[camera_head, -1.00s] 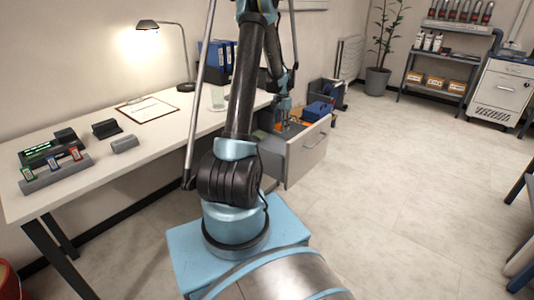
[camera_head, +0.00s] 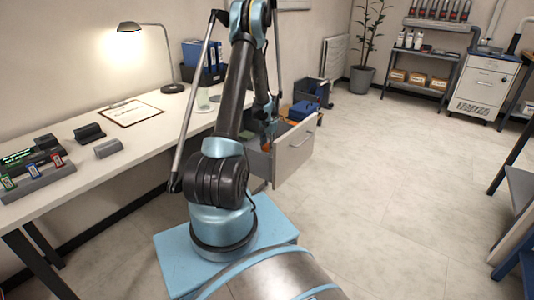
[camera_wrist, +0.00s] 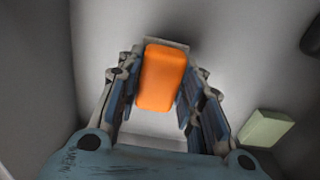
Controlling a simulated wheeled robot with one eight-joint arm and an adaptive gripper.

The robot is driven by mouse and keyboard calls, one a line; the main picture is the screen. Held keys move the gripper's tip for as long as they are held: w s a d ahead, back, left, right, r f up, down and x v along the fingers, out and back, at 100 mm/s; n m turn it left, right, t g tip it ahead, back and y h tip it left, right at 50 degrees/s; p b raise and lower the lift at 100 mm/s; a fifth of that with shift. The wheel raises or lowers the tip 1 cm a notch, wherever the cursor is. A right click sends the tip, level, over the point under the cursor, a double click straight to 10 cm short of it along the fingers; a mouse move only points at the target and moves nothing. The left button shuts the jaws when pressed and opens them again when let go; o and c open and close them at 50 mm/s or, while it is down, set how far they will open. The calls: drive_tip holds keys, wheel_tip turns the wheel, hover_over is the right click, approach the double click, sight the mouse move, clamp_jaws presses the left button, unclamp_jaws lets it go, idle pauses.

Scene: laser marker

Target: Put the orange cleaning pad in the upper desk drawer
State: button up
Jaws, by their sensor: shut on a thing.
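The orange cleaning pad (camera_wrist: 162,77) is between the fingers of my gripper (camera_wrist: 160,95) in the wrist view, and the fingers are shut on it. Grey walls and a pale floor surround it there. In the head view the desk drawer (camera_head: 295,151) is pulled open at the right end of the desk. My gripper (camera_head: 269,132) is low over the drawer's left part, largely hidden by my own arm. A bit of orange shows there. The wrist view does not clearly show whether the pad touches the drawer floor.
A pale green block (camera_wrist: 265,128) lies right of my gripper in the wrist view. A blue object (camera_head: 303,111) sits at the drawer's far side. The white desk (camera_head: 130,150) holds a lamp (camera_head: 131,27) and clipboard (camera_head: 132,112). Open floor (camera_head: 380,190) lies to the right.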

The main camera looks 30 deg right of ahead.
drive_tip(key=shift+f, duration=1.85)
drive_tip(key=o, duration=1.1)
drive_tip(key=shift+f, duration=0.1)
